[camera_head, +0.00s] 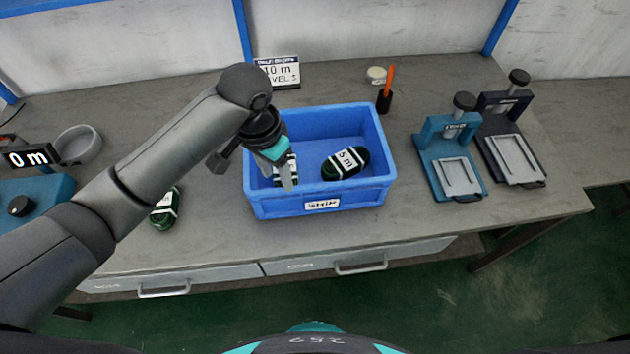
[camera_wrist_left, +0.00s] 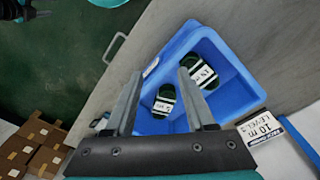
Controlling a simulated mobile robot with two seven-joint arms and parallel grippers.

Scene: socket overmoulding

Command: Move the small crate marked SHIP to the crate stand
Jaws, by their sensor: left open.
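The blue crate marked SHIP (camera_head: 275,211) stands on the grey bench. It also shows in the wrist view (camera_wrist_left: 225,62). It holds a dark green coil labelled 5 m (camera_head: 345,163) and a second green coil (camera_wrist_left: 164,101) partly hidden behind my gripper in the head view. My left gripper (camera_head: 252,167) is open at the crate's left side, with one finger seen over the crate's inside. Its open fingers (camera_wrist_left: 160,74) show nothing held. What looks like my right gripper (camera_wrist_left: 20,10) is cut off at the wrist view's corner. I see no crate stand.
Another green coil (camera_head: 165,208) lies on the bench left of the crate. A sign (camera_head: 280,72), white roll (camera_head: 376,75) and pen cup (camera_head: 384,101) stand behind. Two presses (camera_head: 450,150) (camera_head: 508,135) stand right. Brown boxes (camera_wrist_left: 35,145) show in the wrist view.

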